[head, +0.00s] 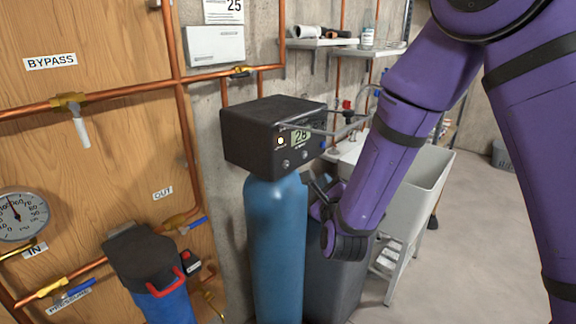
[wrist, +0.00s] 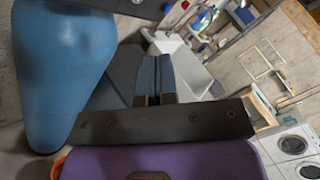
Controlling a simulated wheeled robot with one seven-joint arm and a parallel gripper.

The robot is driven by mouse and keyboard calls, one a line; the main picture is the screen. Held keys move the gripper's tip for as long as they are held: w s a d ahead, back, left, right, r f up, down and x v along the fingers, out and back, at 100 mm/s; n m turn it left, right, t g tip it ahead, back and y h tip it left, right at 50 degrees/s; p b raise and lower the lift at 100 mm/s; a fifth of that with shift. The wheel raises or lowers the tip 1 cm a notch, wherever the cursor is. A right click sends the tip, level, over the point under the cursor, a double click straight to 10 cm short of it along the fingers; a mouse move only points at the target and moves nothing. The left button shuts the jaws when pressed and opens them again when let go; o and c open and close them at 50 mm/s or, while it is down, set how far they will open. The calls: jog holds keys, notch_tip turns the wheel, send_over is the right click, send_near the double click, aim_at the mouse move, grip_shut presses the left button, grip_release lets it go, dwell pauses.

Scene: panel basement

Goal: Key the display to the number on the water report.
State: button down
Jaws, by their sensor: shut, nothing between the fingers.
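The water report (head: 224,12) is a white sheet on the wall at the top of the head view, showing 25; its upper part is cut off. The black control head (head: 262,120) sits on a blue tank (head: 275,245). Its small greenish display (head: 301,137) appears to read 28, though the last digit is hard to tell. Round buttons sit below and beside the display. My gripper (head: 313,183) is below and right of the control head, beside the tank, apart from the buttons. In the wrist view its fingers (wrist: 156,68) are together and empty.
A grey bin-like tank (head: 335,265) stands behind my gripper, with a utility sink (head: 420,195) to the right. Metal pipes cross near the control head's right side. Copper pipes and a blue filter (head: 165,300) are at the left. Open floor (head: 480,230) lies right.

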jog(key=shift+w+a, duration=0.1)
jog(key=w+a, duration=0.5)
jog(key=a, duration=0.1)
jog(key=shift+a, duration=0.4)
jog(key=shift+w+a, duration=0.1)
jog(key=shift+w, duration=0.15)
dwell(1.8)
jog(key=shift+w+a, duration=0.15)
jog(key=shift+a, duration=0.05)
jog(key=shift+w+a, duration=0.2)
jog(key=shift+a, duration=0.1)
dwell(0.9)
dwell(0.4)
jog(key=shift+s+d, duration=0.5)
jog(key=shift+d, duration=0.1)
jog(key=shift+d, duration=0.1)
jog(key=shift+s+d, duration=0.8)
jog(key=shift+d, duration=0.15)
jog(key=shift+s+d, duration=0.75)
jog(key=shift+d, duration=0.2)
